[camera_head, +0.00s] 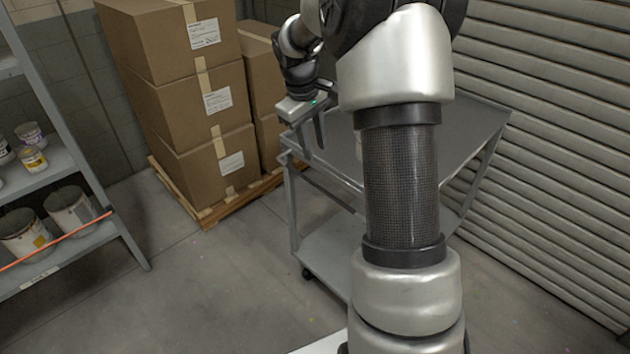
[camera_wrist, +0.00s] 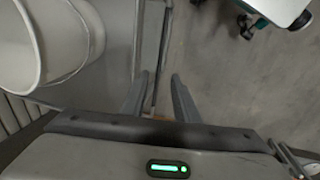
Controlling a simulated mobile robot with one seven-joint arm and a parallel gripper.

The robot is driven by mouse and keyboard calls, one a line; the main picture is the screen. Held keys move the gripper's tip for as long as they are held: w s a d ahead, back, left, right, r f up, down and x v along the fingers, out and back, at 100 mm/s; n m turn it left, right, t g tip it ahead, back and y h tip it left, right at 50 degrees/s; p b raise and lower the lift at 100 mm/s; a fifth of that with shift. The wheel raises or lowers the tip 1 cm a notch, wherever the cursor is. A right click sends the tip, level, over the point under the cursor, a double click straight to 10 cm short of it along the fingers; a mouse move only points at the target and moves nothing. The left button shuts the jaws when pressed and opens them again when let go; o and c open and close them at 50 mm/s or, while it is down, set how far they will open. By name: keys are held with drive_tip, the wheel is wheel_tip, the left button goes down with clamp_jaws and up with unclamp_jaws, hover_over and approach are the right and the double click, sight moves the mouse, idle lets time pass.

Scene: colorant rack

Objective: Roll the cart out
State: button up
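The grey cart (camera_head: 325,250) stands right of the box pallet, with a top tray, a lower shelf and dark castors. My arm hides much of its middle. My gripper (camera_head: 312,142) points down at the left end of the cart's top tray. In the wrist view, my gripper (camera_wrist: 158,80) has its two fingers apart, with a thin grey bar of the cart (camera_wrist: 157,62) showing between them. I cannot tell whether either finger touches it. A white bucket (camera_wrist: 62,45) stands on the cart beside the fingers; the head view mostly hides it.
Stacked cardboard boxes (camera_head: 190,85) on a wooden pallet (camera_head: 208,215) stand close behind and left of the cart. A ribbed shutter (camera_head: 560,130) lies close on the right. A shelf rack (camera_head: 120,232) with paint cans is at left. Floor (camera_head: 215,290) between rack and cart is clear.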

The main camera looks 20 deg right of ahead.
sight(322, 189)
drive_tip(key=d+f, duration=0.1)
drive_tip(key=f, duration=0.4)
drive_tip(key=f+b, duration=0.1)
drive_tip(key=f, duration=0.3)
drive_tip(key=w+d+f, duration=0.1)
drive_tip(key=f, duration=0.4)
drive_tip(key=shift+d+f+b, duration=0.3)
drive_tip(key=shift+d, duration=0.05)
clamp_jaws()
